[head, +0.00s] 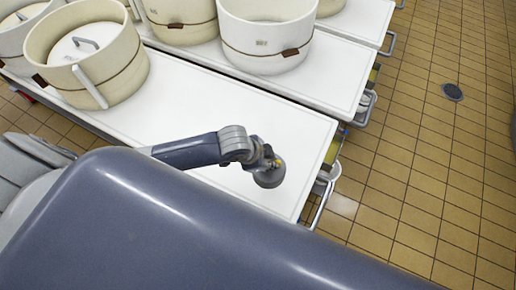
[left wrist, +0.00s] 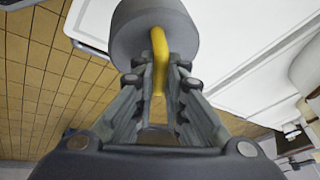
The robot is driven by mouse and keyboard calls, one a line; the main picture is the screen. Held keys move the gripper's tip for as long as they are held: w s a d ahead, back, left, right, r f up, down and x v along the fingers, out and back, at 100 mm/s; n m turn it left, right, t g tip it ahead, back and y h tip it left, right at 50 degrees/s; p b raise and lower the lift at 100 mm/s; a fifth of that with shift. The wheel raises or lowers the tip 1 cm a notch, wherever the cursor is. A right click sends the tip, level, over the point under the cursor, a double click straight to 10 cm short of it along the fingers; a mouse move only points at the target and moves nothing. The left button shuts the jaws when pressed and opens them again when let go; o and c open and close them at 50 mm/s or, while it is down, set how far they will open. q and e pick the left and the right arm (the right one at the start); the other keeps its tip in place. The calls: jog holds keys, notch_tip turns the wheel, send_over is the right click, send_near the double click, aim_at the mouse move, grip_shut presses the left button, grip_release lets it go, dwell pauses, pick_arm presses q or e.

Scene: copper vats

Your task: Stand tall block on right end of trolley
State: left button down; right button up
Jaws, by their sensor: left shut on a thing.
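My left gripper (head: 268,160) is over the right end of the nearest white-topped trolley (head: 245,115). In the left wrist view my left gripper (left wrist: 160,75) is shut on the yellow handle of a grey, rounded weight-like thing (left wrist: 140,25). The thing also shows in the head view as a dark grey disc shape (head: 270,180) below the fingers. I cannot tell whether it touches the trolley top. No tall block can be made out. My right gripper is not in view.
Cream round vats with brown bands, one (head: 85,60) at the trolley's left and another (head: 265,35) on the trolley behind, stand in rows. The near trolley's right end is otherwise clear. Metal handles (head: 322,195) stick out at its right edge. Tiled floor (head: 420,180) is open to the right.

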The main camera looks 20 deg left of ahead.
pick_arm(q)
jog(key=w+f+m, duration=0.1)
jog(key=w, duration=0.1)
jog(key=w+f+m+h+b, duration=0.1)
jog(key=w+f+m, duration=0.1)
jog(key=shift+d+f+g, duration=0.1)
jog(key=shift+f+g, duration=0.1)
jog(key=shift+g, duration=0.2)
jog(key=shift+w+f+m, duration=0.35)
jog(key=shift+w+m, duration=0.15)
jog(key=shift+w, duration=0.05)
notch_tip(320, 180, down, 4)
jog(key=b, duration=0.5)
jog(key=shift+f, duration=0.2)
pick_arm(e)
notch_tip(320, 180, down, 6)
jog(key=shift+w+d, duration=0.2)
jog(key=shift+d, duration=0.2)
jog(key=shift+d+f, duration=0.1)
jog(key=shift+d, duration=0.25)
pick_arm(q)
jog(key=shift+f, duration=0.65)
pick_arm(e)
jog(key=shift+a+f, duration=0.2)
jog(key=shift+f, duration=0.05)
